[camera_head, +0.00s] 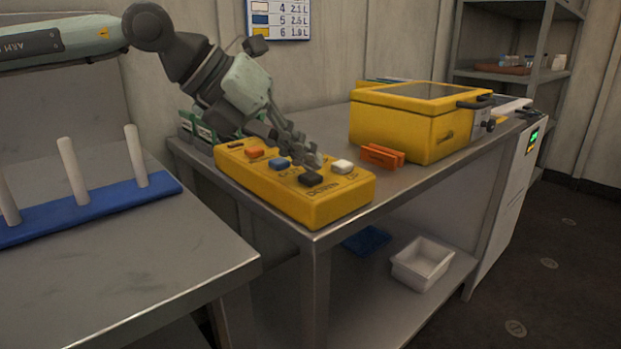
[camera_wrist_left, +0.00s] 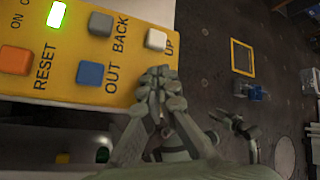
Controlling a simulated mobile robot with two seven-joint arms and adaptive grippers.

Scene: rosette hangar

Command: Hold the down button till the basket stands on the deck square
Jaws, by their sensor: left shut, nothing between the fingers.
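The yellow control box (camera_head: 330,205) lies on the metal bench. In the left wrist view the gripper (camera_wrist_left: 162,80) covers the spot right of the blue OUT button (camera_wrist_left: 89,73), hiding the down button. The white UP button (camera_wrist_left: 156,39) is beside the tips. A yellow-outlined square (camera_wrist_left: 242,57) is on the dark floor. I cannot pick out the basket with certainty.
A small blue object (camera_wrist_left: 256,93) lies near the square. An orange block (camera_head: 382,156) and a yellow case (camera_head: 405,125) stand behind the control box. A blue peg rack (camera_head: 95,203) is left. A white bin (camera_head: 421,262) sits on the lower shelf.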

